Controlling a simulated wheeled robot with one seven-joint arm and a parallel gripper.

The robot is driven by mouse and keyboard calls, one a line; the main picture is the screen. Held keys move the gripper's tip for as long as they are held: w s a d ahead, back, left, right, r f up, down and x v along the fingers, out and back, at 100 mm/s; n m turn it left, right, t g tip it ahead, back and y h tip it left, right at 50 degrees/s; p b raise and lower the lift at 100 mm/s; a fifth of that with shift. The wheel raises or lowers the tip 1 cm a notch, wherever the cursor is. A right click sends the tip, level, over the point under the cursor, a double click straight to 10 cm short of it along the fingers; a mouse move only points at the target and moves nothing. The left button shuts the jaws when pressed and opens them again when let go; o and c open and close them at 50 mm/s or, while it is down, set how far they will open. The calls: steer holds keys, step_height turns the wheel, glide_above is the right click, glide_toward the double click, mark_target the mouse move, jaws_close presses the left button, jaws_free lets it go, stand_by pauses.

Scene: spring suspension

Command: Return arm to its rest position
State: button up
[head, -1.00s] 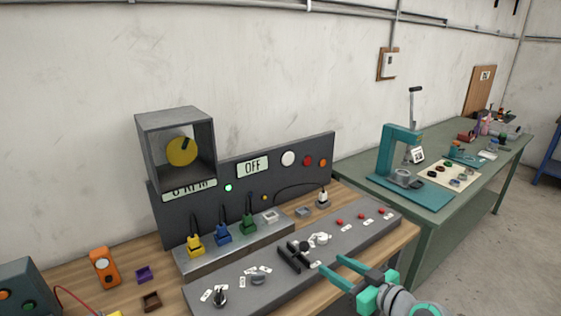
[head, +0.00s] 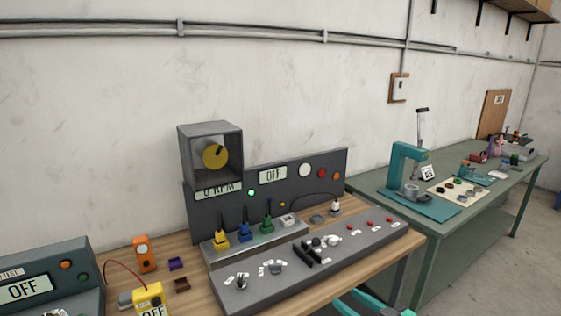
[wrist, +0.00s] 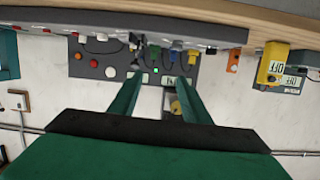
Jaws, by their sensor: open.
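My gripper shows in the wrist view (wrist: 155,90) with its two green fingers apart and nothing between them. In the head view only part of my teal gripper (head: 362,301) shows at the bottom edge, in front of the wooden bench. The rest of my arm is cut off there. The wrist view appears upside down, with the bench edge along its top and the dark control panel (wrist: 98,62) beyond the fingers. My gripper is apart from the bench and touches nothing that I can see.
The wooden bench (head: 208,297) carries a long grey control strip (head: 300,274), a panel reading OFF (head: 272,175), coloured plugs and a yellow meter (head: 149,298). A green table (head: 382,188) with a teal press (head: 405,170) stands to the right. Floor (head: 470,285) is clear at lower right.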

steer(key=s+a+f+m+t+h, duration=0.1)
steer(key=a+f+m+h, duration=0.15)
steer(key=f, duration=0.45)
steer(key=s+a+f+m+h, duration=0.1)
steer(key=s+a+f+m, duration=0.1)
steer(key=a+f+m, duration=0.3)
steer(key=s+a+f+h, duration=0.3)
steer(key=s+a+f, duration=0.3)
steer(key=s+f, duration=0.6)
steer(key=s+a+h, duration=0.2)
steer(key=s+a, duration=0.1)
steer(key=s, duration=1.4)
steer(key=s+a+r+n+t, duration=0.1)
steer(key=s+a+r+n, duration=0.1)
steer(key=s+r, duration=0.6)
steer(key=s+y, duration=0.1)
steer(key=s, duration=0.2)
steer(key=shift+r, duration=0.1)
